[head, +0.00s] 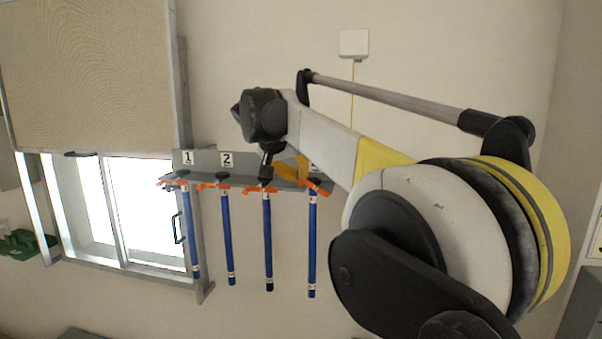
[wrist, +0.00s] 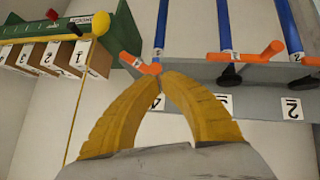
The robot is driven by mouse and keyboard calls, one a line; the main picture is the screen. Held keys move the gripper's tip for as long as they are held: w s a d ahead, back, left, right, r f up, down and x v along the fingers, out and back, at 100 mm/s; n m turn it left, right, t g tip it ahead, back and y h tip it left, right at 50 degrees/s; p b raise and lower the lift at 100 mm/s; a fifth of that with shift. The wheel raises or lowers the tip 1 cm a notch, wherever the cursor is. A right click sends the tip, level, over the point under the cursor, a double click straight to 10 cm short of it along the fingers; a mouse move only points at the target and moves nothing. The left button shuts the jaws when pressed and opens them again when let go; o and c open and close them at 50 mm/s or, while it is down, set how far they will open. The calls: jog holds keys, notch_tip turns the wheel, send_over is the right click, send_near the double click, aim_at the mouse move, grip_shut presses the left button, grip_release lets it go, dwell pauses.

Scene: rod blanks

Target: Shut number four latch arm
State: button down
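The number four latch arm (wrist: 140,64) is an orange bar at the bottom edge of the rack, close to my fingertips in the wrist view. It is tilted, at a different angle from the neighbouring orange latch arm (wrist: 245,57). In the head view it shows as an orange bar (head: 318,187) at the rack's right end. My gripper (wrist: 163,76) has yellow fingers whose tips meet, with nothing seen between them. The tips are beside the latch arm's right end; I cannot tell if they touch it. In the head view my gripper (head: 290,167) partly covers the rack.
The grey rack (head: 207,160) on the wall holds several hanging blue rods (head: 227,240), with number plates above. A window (head: 140,205) is left of it. In the wrist view a green unit (wrist: 60,30) with numbered boxes and a yellow ball (wrist: 101,23) is at upper left.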

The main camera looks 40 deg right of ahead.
jog(key=shift+w+a+f+n+g+h+b, duration=0.2)
jog(key=shift+w+f+n+g+h+b, duration=0.15)
jog(key=shift+f, duration=0.2)
jog(key=shift+w+a+f+n+g+h+b, duration=0.1)
jog(key=shift+w+a+f+n+g+h, duration=0.2)
jog(key=shift+f+g, duration=0.2)
jog(key=shift+s+d, duration=0.2)
jog(key=shift+s, duration=0.1)
jog(key=shift+s+d+f, duration=0.2)
jog(key=shift+f, duration=0.1)
jog(key=shift+s, duration=0.1)
